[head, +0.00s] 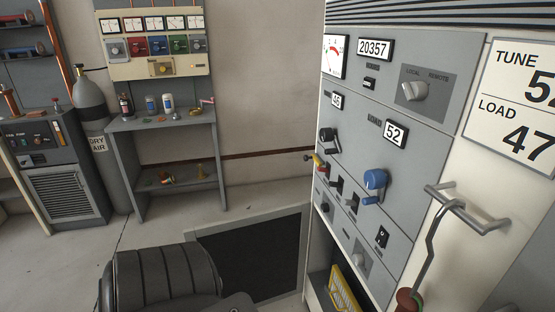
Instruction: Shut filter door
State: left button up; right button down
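No part in the head view is clearly marked as the filter door. At the foot of the grey transmitter rack (440,140), below its lowest panel, is a dark opening. A yellow-framed piece (343,290) stands tilted there and is cut off by the bottom edge. I cannot tell if it is the filter or part of its door. A louvred grey panel (66,194) on the cabinet at the far left looks closed. Neither of my grippers is in view.
A hooked rod (432,245) hangs from a bar handle (470,212) on the rack's right. A dark floor mat (252,256) lies left of the rack. A grey shelf bench (165,122) and gas cylinder (90,100) stand behind. A black ribbed shape fills the bottom left.

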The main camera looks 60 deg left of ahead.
aim_at(262, 256)
jog(key=u, duration=3.6)
jog(key=i, duration=4.3)
jog(key=z, duration=4.6)
jog(key=i, duration=0.9)
jog(key=z, duration=0.05)
